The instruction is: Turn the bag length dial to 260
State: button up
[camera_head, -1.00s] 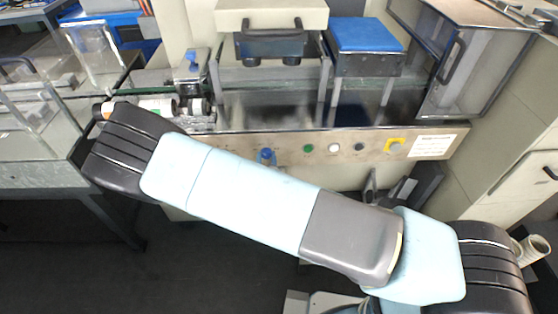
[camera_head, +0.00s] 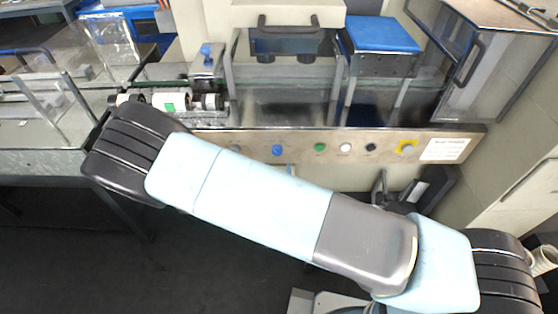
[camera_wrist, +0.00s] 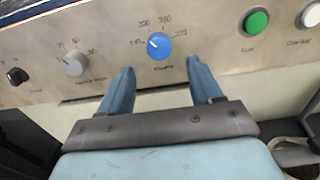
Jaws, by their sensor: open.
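A round blue dial (camera_wrist: 159,46) is on the steel control panel (camera_wrist: 110,35) in the wrist view. Its small white mark points to the upper left. Numbers surround it, the right one reading about 270; the others and the name below are too blurred to read surely. The dial also shows in the head view (camera_head: 278,151). My gripper (camera_wrist: 160,76) is open, its two blue fingers apart and empty. In the wrist view the fingertips lie just below the dial, one to each side, without visible contact. In the head view my arm hides most of the gripper.
Left of the blue dial are a grey dial (camera_wrist: 74,63) and a black knob (camera_wrist: 17,76). To its right are a green button (camera_wrist: 256,22) and a white button (camera_wrist: 311,15). A film roll (camera_head: 170,101) sits above the panel.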

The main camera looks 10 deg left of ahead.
jog(key=v, duration=0.7)
jog(key=shift+f, duration=0.1)
jog(key=n+t, duration=0.1)
jog(key=t, duration=0.3)
send_near(277, 154)
jog(key=shift+y, duration=0.3)
jog(key=x, duration=0.8)
jog(key=shift+d, duration=0.1)
jog(key=shift+c, duration=0.4)
jog(key=c, duration=1)
jog(key=shift+o, duration=0.2)
